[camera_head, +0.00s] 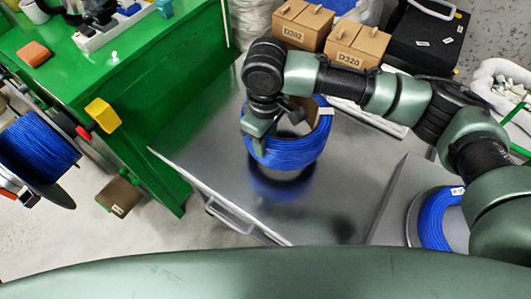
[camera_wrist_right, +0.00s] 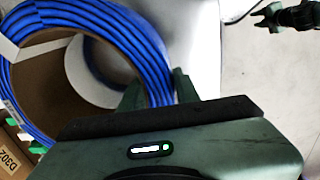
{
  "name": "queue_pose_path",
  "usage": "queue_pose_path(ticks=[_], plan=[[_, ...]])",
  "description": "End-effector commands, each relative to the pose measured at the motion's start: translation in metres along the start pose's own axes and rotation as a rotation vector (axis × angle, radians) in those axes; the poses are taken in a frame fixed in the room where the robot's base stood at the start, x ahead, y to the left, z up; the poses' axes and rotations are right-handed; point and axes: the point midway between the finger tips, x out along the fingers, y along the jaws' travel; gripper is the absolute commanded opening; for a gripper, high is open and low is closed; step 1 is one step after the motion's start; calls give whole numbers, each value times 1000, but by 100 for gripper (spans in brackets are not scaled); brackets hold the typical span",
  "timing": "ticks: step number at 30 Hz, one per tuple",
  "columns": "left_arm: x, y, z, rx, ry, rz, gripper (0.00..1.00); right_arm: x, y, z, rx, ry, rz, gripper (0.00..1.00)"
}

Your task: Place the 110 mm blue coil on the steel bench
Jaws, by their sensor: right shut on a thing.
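A blue coil (camera_head: 292,154) with a pale label is upright over the steel bench (camera_head: 335,195) in the head view. My right gripper (camera_head: 258,140) is shut on the coil's left side. The coil's dark blue reflection shows on the metal just below it; I cannot tell whether the coil touches the bench. In the right wrist view the coil's strands (camera_wrist_right: 125,25) pass between the fingers (camera_wrist_right: 155,90), around a brown inside. A dark gripper shape, likely my left gripper (camera_wrist_right: 264,20), shows small at the top right; its jaw state is unclear.
A second blue coil (camera_head: 437,220) lies at the right, partly behind my right arm. Brown boxes (camera_head: 355,45) marked D302 and D320 stand at the back. A green bench (camera_head: 120,65) and a blue cable reel (camera_head: 40,145) are at left. The bench front is clear.

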Motion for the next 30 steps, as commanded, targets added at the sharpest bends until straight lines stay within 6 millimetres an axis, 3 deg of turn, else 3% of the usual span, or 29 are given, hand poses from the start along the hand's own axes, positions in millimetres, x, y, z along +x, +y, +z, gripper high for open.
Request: queue_pose_path(ticks=[11,18,25,26,27,28,30], plan=[[0,-1,-4,-1,6,-1,36,29,1,-1,1,3,2,0],[1,-1,-6,-1,8,-1,36,60,1,0,0,2,2,0],[1,-1,-6,-1,9,-1,36,64,0,0,-1,3,2,0],[1,-1,-6,-1,9,-1,36,66,0,1,0,-1,-1,37],[1,-1,-6,-1,9,-1,36,66,0,1,0,-1,-1,48],[1,-1,-6,-1,9,-1,36,66,0,1,0,-1,-1,53],[1,0,-6,-1,9,-1,36,66,0,1,0,-1,-1,53]])
